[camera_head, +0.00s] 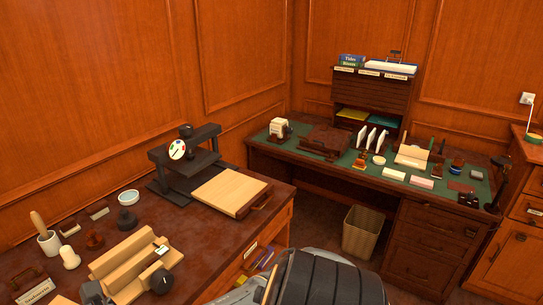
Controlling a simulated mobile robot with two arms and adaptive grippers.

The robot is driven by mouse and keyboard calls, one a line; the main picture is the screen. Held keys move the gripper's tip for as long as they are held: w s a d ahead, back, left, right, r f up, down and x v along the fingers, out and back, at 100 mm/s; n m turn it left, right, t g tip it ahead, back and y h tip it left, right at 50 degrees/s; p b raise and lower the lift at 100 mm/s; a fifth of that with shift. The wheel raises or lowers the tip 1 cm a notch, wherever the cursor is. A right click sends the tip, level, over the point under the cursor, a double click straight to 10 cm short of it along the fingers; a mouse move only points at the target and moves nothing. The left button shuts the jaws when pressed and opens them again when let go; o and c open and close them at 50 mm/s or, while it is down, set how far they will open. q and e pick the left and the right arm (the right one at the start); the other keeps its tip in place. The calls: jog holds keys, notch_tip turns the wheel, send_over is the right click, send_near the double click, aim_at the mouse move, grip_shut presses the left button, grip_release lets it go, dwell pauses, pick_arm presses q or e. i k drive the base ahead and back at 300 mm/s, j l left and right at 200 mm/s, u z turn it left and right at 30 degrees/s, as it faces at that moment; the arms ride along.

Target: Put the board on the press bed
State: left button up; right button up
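A pale wooden board (230,191) lies flat on the dark brown left-hand desk. Its left edge is close against the dark press (184,158), which has an upright frame, a black top knob and a round white dial with coloured marks. A brown handle shows at the board's right edge, near the desk edge. The press bed is largely hidden by the frame and board, so I cannot tell whether the board rests on it or beside it. Neither of my grippers can be made out in the head view.
On the left desk (210,250) stand a pale wooden fixture (135,262), a blue-white bowl (128,197), a white mortar (48,242) and several stamps. A green-topped desk (330,150) stands behind, with a wicker bin (363,232) by it. A black ribbed object (330,280) fills the bottom centre.

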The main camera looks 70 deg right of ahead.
aim_at(230, 189)
jog(key=i+l+z, duration=0.15)
jog(key=l+z, duration=0.25)
jog(key=i+l+z, duration=0.2)
jog(key=z, duration=0.2)
jog(key=i+l+z, duration=0.4)
jog(key=i+l, duration=0.1)
